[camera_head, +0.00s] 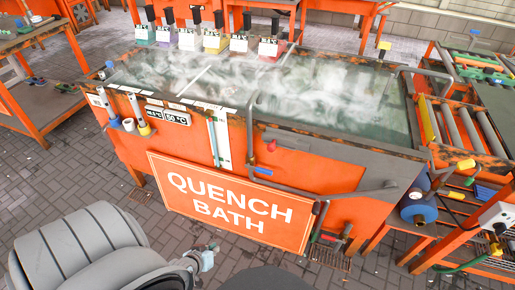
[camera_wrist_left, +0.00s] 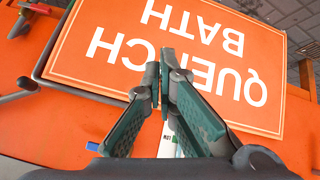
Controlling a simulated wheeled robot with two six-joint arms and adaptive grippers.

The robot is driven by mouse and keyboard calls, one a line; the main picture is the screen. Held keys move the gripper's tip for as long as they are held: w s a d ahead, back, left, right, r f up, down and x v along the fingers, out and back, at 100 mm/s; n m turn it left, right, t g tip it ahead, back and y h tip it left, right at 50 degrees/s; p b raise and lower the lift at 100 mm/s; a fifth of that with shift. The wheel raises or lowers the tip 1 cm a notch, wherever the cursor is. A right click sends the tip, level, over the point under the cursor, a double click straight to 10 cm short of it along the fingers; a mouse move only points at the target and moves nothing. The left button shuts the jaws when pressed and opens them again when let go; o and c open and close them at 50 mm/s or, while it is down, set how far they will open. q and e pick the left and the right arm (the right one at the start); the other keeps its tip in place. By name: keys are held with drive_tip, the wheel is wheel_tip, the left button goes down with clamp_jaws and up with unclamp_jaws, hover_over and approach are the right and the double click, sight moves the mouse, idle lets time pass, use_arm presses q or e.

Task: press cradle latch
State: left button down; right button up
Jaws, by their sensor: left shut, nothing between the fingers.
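My left gripper (camera_head: 205,257) hangs in front of the orange quench bath (camera_head: 345,180), low and left of the QUENCH BATH sign (camera_head: 230,205). In the left wrist view the sign (camera_wrist_left: 85,60) appears upside down behind the closed fingertips (camera_wrist_left: 164,62), and nothing is between them. A row of small cradles with colored labels and black handles, such as the yellow one (camera_head: 214,40), stands along the bath's back edge. I cannot make out for sure which part is the cradle latch. My right gripper is not in view.
Steam drifts over the water. Grey pipes and a red knob (camera_head: 272,145) stick out from the bath's front. A temperature display (camera_head: 176,117) sits at the front left. A roller table (camera_head: 465,125) stands at the right. The brick floor (camera_head: 75,185) at the left front is clear.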

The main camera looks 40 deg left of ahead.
use_arm(q)
drive_tip(key=w+a+r+n+t, duration=0.2)
drive_tip(key=w+r, duration=0.4)
drive_tip(key=r, duration=0.3)
drive_tip(key=w+a+r+n+t+b, duration=0.1)
drive_tip(key=w+r+n+t, duration=0.3)
drive_tip(key=r, duration=0.5)
drive_tip(key=w+a+r+n+t, duration=0.3)
drive_tip(key=w+r+n, duration=0.1)
drive_tip(key=w+r, duration=0.3)
wheel_tip(320, 180, up, 2)
drive_tip(key=shift+w+r+n+y, duration=0.2)
drive_tip(key=shift+w+n+y, duration=0.1)
drive_tip(key=shift+w+n, duration=0.1)
drive_tip(key=w+d+f+b, duration=0.1)
drive_tip(key=w+b, duration=0.3)
drive_tip(key=w, duration=0.7)
drive_tip(key=shift+w+d, duration=0.25)
drive_tip(key=shift+d, duration=0.3)
